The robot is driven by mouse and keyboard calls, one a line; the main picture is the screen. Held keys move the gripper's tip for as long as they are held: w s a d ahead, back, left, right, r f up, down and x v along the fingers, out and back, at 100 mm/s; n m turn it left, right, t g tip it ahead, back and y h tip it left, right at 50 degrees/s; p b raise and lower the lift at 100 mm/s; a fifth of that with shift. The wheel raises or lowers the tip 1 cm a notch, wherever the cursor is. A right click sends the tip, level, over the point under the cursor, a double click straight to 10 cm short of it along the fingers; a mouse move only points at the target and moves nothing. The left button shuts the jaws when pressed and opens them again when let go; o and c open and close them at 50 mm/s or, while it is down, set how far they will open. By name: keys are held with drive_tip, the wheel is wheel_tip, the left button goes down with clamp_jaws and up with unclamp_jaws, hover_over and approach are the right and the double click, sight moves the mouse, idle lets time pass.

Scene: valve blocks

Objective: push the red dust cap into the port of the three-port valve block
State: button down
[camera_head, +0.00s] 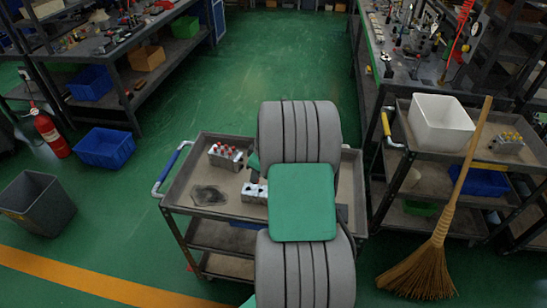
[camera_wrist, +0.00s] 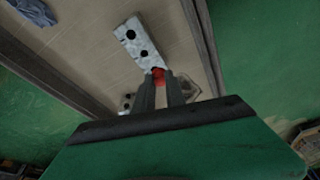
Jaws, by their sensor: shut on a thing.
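The three-port valve block (camera_wrist: 130,32) is a pale grey metal block on the cart. Two dark open ports show on it in the wrist view. In the head view a grey block with dark holes (camera_head: 252,190) shows beside my arm, which hides its right part. My gripper (camera_wrist: 159,78) is shut on the red dust cap (camera_wrist: 158,73). The cap is at the block's near end, in line with the two open ports. The fingers hide most of it, and I cannot tell whether it is in the port or just above it. My arm hides the gripper in the head view.
The cart tray (camera_head: 185,172) also holds a block with several red caps (camera_head: 226,156) and a dark, crumpled flat thing (camera_head: 210,195). A second cart to the right carries a white bin (camera_head: 440,122); a broom (camera_head: 440,245) leans there. Green floor is clear behind.

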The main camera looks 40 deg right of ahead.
drive_tip(key=shift+n, duration=0.4)
drive_tip(key=shift+s+d+f+b, duration=0.2)
drive_tip(key=shift+s+d+f, duration=0.25)
drive_tip(key=shift+d+f, duration=0.5)
drive_tip(key=shift+s+d+f+b, duration=0.2)
drive_tip(key=shift+s+d+f, duration=0.2)
drive_tip(key=shift+d+f, duration=0.55)
drive_tip(key=shift+s+d+f+b, duration=0.2)
drive_tip(key=shift+s+d+f, duration=0.25)
drive_tip(key=shift+d+f, duration=0.5)
drive_tip(key=shift+a+f+b, duration=0.15)
drive_tip(key=shift+f+b, duration=0.3)
drive_tip(key=shift+f, duration=0.1)
drive_tip(key=shift+r+b, duration=0.1)
drive_tip(key=shift+b, duration=0.45)
drive_tip(key=shift+f+b, duration=0.75)
drive_tip(key=shift+f, duration=0.15)
drive_tip(key=c, duration=1.3)
unclamp_jaws()
drive_tip(key=shift+r, duration=0.1)
